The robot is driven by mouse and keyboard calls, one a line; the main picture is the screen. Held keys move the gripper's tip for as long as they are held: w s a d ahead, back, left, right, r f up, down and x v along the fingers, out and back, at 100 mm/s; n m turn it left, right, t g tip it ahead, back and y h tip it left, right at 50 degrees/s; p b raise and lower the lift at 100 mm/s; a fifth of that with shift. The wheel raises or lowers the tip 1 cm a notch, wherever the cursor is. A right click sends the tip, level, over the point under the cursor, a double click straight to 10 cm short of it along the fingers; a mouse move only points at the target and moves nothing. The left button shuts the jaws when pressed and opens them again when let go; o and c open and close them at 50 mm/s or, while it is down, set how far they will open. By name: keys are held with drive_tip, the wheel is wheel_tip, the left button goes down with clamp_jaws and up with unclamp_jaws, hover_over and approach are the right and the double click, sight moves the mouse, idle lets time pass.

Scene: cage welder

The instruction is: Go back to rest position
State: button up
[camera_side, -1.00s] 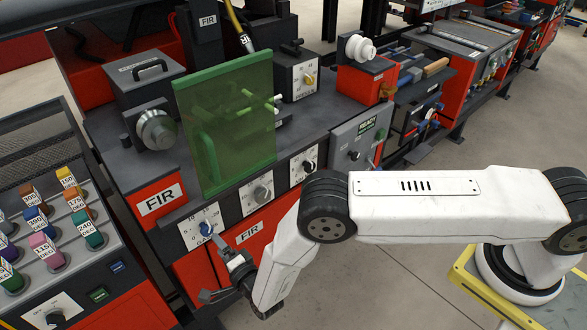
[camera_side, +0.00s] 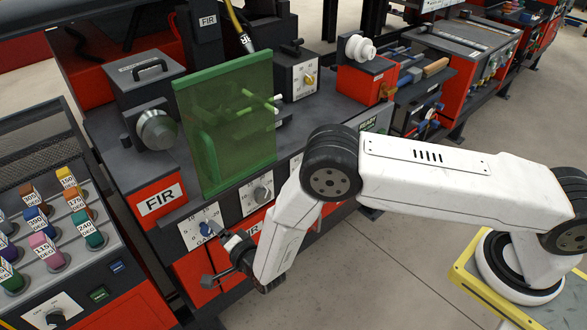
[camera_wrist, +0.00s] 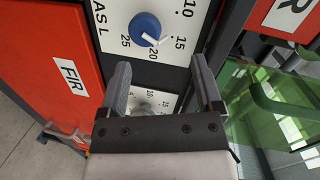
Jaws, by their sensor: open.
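My gripper (camera_side: 211,260) hangs at the front of the machine, just below the blue dial knob (camera_side: 206,229) on its white plate. My white arm reaches in from the right. In the wrist view my gripper (camera_wrist: 160,68) has its two dark fingers spread, with nothing held between them. The blue knob (camera_wrist: 145,27) shows there beyond the fingertips, with its white pointer near 15 to 20. The fingers look apart from the knob. A second, grey dial (camera_wrist: 146,106) shows between the fingers, partly hidden by the gripper.
A green see-through shield (camera_side: 225,120) stands upright above the dials. The red FIR panel (camera_side: 160,200) is to the left. A console with several coloured caps (camera_side: 75,203) stands at far left. The floor (camera_side: 390,270) below my arm is clear.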

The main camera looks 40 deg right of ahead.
drive_tip(key=s+d+r+n+g, duration=0.3)
drive_tip(key=d+r+n+g, duration=0.45)
drive_tip(key=d+r, duration=0.55)
drive_tip(key=s+d+r+n+g, duration=0.3)
drive_tip(key=s+d, duration=0.3)
drive_tip(key=s, duration=0.3)
drive_tip(key=s+d+r+n+g, duration=0.3)
drive_tip(key=s+d, duration=0.4)
drive_tip(key=s, duration=0.3)
drive_tip(key=shift+s+d+r+n+h, duration=0.2)
drive_tip(key=shift+d+r+n+h, duration=0.1)
drive_tip(key=shift+r+n+h, duration=0.25)
drive_tip(key=shift+c, duration=0.3)
